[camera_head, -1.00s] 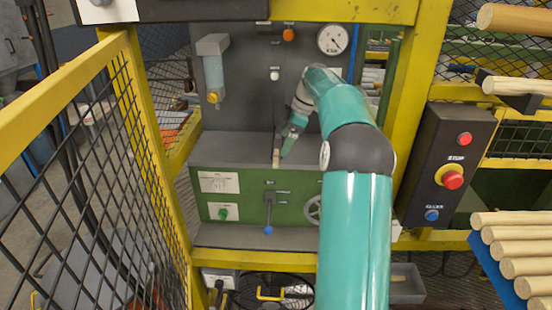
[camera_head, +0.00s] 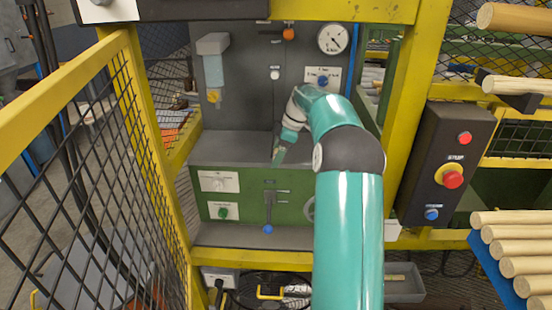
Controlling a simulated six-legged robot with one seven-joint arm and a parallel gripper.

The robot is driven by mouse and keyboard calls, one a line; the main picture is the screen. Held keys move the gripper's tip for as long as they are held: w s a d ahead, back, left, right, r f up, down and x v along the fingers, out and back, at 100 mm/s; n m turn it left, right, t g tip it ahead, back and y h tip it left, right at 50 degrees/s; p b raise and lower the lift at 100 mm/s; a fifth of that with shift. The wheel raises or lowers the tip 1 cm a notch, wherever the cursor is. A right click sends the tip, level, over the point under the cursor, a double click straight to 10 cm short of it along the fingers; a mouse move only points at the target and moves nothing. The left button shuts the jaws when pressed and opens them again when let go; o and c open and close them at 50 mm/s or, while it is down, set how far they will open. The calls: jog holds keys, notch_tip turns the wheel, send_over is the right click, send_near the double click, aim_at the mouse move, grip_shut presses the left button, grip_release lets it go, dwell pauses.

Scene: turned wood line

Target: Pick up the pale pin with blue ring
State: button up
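My teal arm reaches into the machine bay, and my gripper (camera_head: 279,156) is low over the front edge of the grey shelf (camera_head: 225,148). The gripper is small and seen from behind, so I cannot tell whether its fingers are open or shut, or whether they hold anything. I cannot make out a pale pin with a blue ring. A small pale piece (camera_head: 397,278) lies in the grey tray (camera_head: 407,294) at the lower right of my arm; no blue ring shows on it.
A yellow mesh fence (camera_head: 130,150) stands close on the left. A yellow post (camera_head: 409,100) and a button box (camera_head: 447,165) stand on the right. A blue-knobbed lever (camera_head: 268,228) sticks out of the green front panel. Wooden rods (camera_head: 520,246) lie at the far right.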

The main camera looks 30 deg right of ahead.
jog(key=shift+r, duration=0.4)
notch_tip(320, 180, up, 2)
jog(key=shift+r, duration=0.1)
jog(key=s+a+r, duration=0.2)
jog(key=s+r, duration=0.1)
jog(key=s+a+r, duration=0.3)
jog(key=s, duration=0.1)
jog(key=s+a+r, duration=0.3)
jog(key=s+r, duration=0.1)
jog(key=shift+s+a, duration=0.1)
jog(key=shift+a, duration=0.1)
